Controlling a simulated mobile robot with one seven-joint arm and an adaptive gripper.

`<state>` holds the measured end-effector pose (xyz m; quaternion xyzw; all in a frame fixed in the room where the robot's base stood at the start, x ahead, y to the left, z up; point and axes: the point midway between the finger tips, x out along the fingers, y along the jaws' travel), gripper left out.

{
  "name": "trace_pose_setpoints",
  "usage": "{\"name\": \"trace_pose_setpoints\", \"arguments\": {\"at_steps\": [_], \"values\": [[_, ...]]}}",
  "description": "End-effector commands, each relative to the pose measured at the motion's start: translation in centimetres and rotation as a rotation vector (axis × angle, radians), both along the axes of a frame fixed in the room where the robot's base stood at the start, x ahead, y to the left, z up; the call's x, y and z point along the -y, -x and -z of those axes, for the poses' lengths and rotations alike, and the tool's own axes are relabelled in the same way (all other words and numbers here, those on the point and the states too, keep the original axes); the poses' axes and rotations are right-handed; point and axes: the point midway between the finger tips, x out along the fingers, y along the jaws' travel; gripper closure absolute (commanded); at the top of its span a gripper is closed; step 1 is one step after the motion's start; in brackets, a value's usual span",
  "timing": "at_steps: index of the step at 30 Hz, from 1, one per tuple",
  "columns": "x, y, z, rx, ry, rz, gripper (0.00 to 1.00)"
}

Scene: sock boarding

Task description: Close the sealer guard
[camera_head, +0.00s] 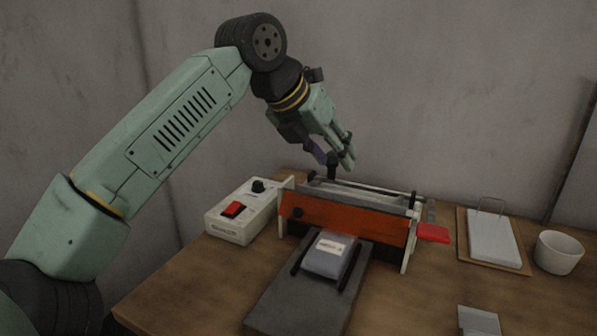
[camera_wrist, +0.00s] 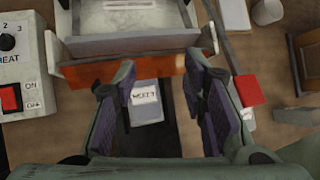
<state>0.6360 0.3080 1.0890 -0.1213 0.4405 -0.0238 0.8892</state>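The sealer (camera_head: 345,215) stands on the wooden table. Its orange guard (camera_head: 345,218) is a long panel slanting across the front; in the wrist view the guard (camera_wrist: 105,70) is a strip running crosswise beyond my fingers. A grey packet with a white label (camera_head: 328,262) lies on the dark plate in front of the guard; it also shows between my fingers in the wrist view (camera_wrist: 147,108). My gripper (camera_head: 343,163) is above the sealer's rear part, fingers pointing down. In the wrist view its purple-padded fingers (camera_wrist: 160,80) are apart with nothing held. Contact with the guard cannot be told.
A white control box with a red switch (camera_head: 238,218) stands left of the sealer. A red handle (camera_head: 433,233) sticks out at its right. Farther right are a board with a pale pad (camera_head: 492,238) and a white cup (camera_head: 558,252). A wall is behind.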

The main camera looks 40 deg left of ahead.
Motion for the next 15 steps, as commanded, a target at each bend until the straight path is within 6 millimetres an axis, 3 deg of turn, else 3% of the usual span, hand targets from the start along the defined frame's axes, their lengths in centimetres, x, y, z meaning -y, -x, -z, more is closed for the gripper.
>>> {"name": "trace_pose_setpoints", "arguments": {"at_steps": [3, 6, 15], "values": [[-4.2, 2.9, 2.1, -0.176, -0.129, -0.084, 0.61], [-6.1, 4.5, 2.9, -0.256, -0.183, -0.125, 0.61], [-6.8, 4.3, 5.4, -0.285, -0.199, -0.139, 0.61]]}}
